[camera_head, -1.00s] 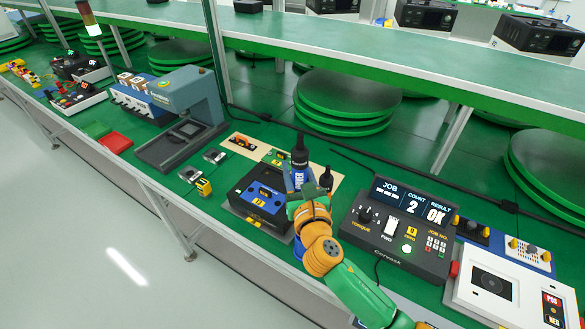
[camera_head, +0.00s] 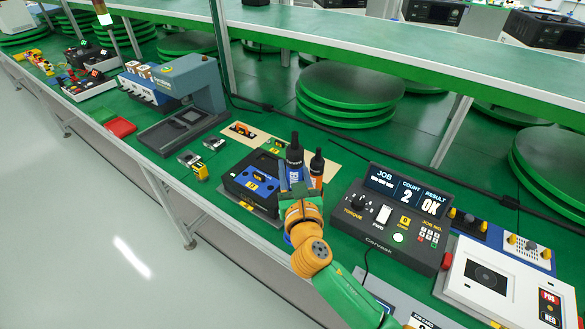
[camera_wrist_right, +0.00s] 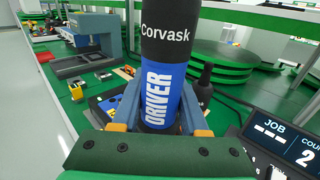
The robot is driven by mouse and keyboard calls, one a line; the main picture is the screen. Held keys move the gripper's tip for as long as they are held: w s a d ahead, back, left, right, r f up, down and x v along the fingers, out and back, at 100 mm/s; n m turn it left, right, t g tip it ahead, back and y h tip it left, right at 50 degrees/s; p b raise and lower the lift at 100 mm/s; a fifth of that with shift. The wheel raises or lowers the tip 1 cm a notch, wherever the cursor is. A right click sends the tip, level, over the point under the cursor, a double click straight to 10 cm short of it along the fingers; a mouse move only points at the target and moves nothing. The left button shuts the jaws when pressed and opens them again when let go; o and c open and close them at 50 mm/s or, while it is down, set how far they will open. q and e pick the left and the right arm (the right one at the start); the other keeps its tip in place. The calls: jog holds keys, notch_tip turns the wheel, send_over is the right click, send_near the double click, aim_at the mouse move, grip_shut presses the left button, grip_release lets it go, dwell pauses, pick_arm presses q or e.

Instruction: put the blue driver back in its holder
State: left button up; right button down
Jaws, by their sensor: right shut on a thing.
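The blue driver (camera_head: 294,156) is a black tool with a blue band, standing roughly upright. In the right wrist view the driver (camera_wrist_right: 160,75) shows "Corvask" and "DRIVER" lettering. My right gripper (camera_head: 293,184) is shut around its blue band, with a finger on each side in the right wrist view. The driver's lower end is hidden behind my gripper. A blue rounded part (camera_head: 287,239) peeks out beside my right wrist; I cannot tell whether it is the holder. My left gripper is not in view.
A second driver with an orange band (camera_head: 317,166) stands close to the right. A black fixture (camera_head: 249,186) lies to the left. The Corvask controller (camera_head: 392,217) stands to the right, showing count 2 and OK. A grey press (camera_head: 187,95) stands further left.

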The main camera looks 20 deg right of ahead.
jog(key=shift+a, duration=0.1)
jog(key=shift+f, duration=0.2)
jog(key=shift+f+b, duration=1.45)
jog(key=shift+f, duration=0.65)
jog(key=shift+f+b, duration=0.5)
jog(key=shift+f, duration=0.25)
